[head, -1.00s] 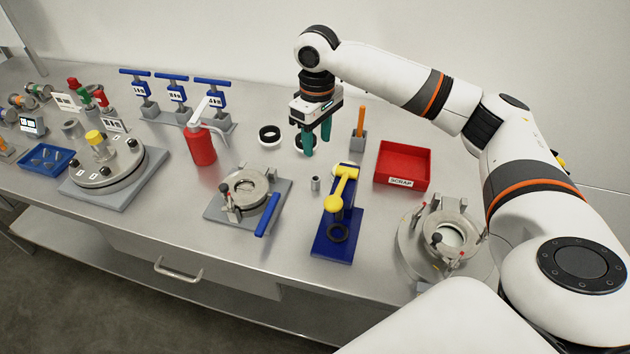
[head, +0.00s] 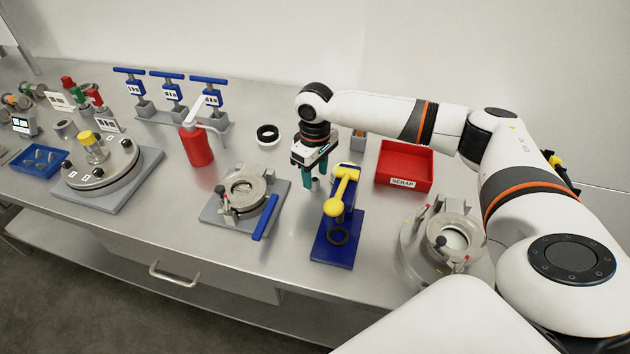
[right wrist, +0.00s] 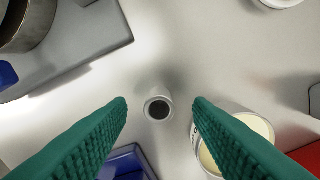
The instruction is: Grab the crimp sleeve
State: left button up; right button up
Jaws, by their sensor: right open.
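The crimp sleeve (right wrist: 158,108) is a small grey hollow cylinder standing upright on the steel bench. In the right wrist view it sits between and beyond my two green fingertips, with no visible contact. My right gripper (head: 314,178) is open and points down over the sleeve; its fingers also show in the right wrist view (right wrist: 160,110). In the head view only a small part of the sleeve (head: 315,181) shows between the fingers. My left gripper is in neither current view.
A blue press with a yellow handle (head: 341,190) stands close in front of my right gripper. A clamp fixture on a grey plate (head: 213,213) is to its left. A red scrap bin (head: 404,182) is to its right.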

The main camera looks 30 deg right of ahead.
jog(key=shift+f, duration=1.3)
grip_shut()
jog(key=shift+r, duration=0.1)
